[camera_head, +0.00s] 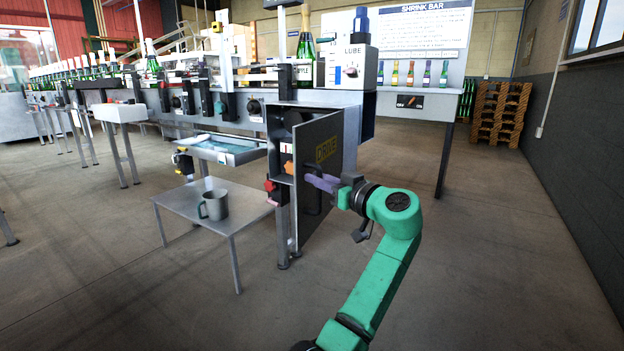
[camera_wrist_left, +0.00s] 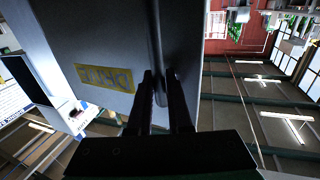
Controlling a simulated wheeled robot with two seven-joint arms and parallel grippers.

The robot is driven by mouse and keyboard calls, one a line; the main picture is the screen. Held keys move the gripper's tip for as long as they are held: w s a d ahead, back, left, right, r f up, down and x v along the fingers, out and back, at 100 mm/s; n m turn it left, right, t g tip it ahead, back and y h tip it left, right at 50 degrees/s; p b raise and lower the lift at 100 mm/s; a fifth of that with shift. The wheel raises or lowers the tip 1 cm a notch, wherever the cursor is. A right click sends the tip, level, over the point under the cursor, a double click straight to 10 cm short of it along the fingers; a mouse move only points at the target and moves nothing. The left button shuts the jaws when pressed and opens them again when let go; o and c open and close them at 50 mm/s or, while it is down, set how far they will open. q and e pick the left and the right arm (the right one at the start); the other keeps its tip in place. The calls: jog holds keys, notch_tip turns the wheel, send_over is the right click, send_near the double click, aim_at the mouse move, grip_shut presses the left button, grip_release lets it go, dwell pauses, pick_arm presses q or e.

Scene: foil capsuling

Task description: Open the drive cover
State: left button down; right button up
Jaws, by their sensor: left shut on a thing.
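The drive cover (camera_head: 306,150) is a dark grey hinged panel with a yellow DRIVE label, and it stands swung out from the cabinet under the capsuling line. My left gripper (camera_head: 314,182) is at the cover's outer face. In the wrist view its dark fingers (camera_wrist_left: 163,80) are shut on the cover's dark bar handle (camera_wrist_left: 158,50). The exact finger contact is hard to see. The right gripper is not in view.
Beside the cover are a red knob (camera_head: 269,185) and an orange one (camera_head: 288,167). A low metal table (camera_head: 180,207) with a grey jug (camera_head: 214,204) stands to the left. A lube box (camera_head: 352,68) sits above.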

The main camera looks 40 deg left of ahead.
pick_arm(q)
jog(key=shift+w+d+f, duration=0.1)
jog(key=shift+w+d, duration=0.05)
jog(key=shift+d, duration=0.2)
jog(key=c, duration=0.8)
grip_release()
jog(key=shift+c, duration=0.2)
jog(key=p+v, duration=0.2)
jog(key=v, duration=1.2)
jog(key=shift+d, duration=0.25)
